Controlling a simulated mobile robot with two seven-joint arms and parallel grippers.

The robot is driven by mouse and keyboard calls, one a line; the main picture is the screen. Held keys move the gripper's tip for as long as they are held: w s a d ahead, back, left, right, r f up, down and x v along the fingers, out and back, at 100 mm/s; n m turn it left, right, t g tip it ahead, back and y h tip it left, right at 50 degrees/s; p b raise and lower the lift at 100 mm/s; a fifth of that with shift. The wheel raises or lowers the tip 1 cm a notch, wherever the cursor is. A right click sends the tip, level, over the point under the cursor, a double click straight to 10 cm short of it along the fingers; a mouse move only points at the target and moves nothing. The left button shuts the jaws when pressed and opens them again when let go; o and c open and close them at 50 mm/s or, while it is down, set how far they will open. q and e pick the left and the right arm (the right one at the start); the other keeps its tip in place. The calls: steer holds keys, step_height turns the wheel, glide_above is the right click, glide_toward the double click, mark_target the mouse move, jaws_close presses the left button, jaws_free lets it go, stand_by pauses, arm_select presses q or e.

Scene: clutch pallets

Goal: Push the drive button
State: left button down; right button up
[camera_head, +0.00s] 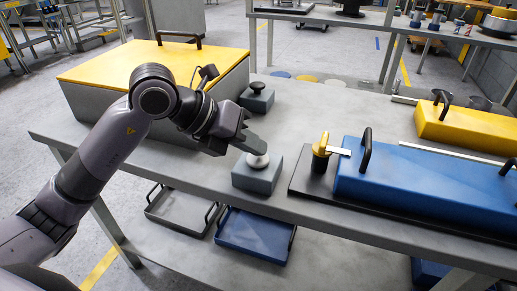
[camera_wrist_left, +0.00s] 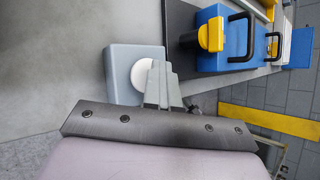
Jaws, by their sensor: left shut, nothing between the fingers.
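A grey box with a round white button (camera_head: 258,160) on top stands near the front edge of the grey table. A second grey box with a black button (camera_head: 257,87) stands farther back. Neither button has a label I can read. My left gripper (camera_head: 257,145) comes in from the left, shut and empty, with its fingertips just over the white button. In the left wrist view the shut fingers (camera_wrist_left: 160,80) partly cover the white button (camera_wrist_left: 142,74). I cannot tell whether they touch it. My right gripper is not in view.
A large grey box with a yellow lid (camera_head: 130,62) stands at the table's left. A blue block with a black handle (camera_head: 425,185) lies on a dark plate at right, with a yellow-topped clamp at its left end. A yellow block (camera_head: 470,132) lies behind. Trays sit on the lower shelf.

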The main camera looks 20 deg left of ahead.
mark_target(252, 157)
arm_select(q)
steer(key=shift+r+p, duration=2.45)
steer(key=shift+r, duration=0.25)
